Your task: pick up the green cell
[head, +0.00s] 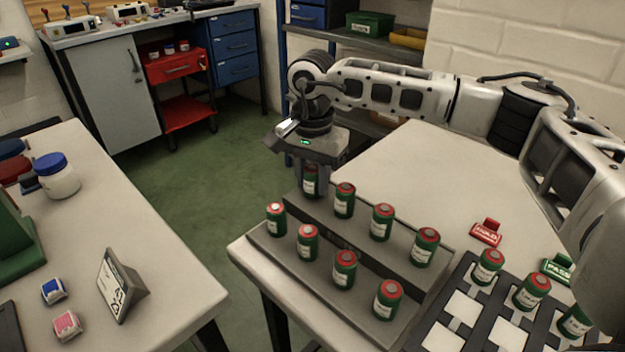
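Several green cells with red tops stand upright in two rows on a grey stepped rack (262,243). The front row runs from a cell at the left end (276,219) to one at the right end (387,300). The back row includes a cell (344,201) and one at its right end (425,247). My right gripper (309,182) points down over the left end of the back row. The leftmost back cell (310,184) shows between its fingers, its top partly hidden by the gripper. Whether the fingers press on it is unclear. My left gripper is out of view.
A dark tray (413,332) at the front right holds several more green cells. A red tag (486,232) and a green "PASS" tag (557,268) stand behind it. The white table (400,165) is clear behind the rack. Another table (160,290) is at left.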

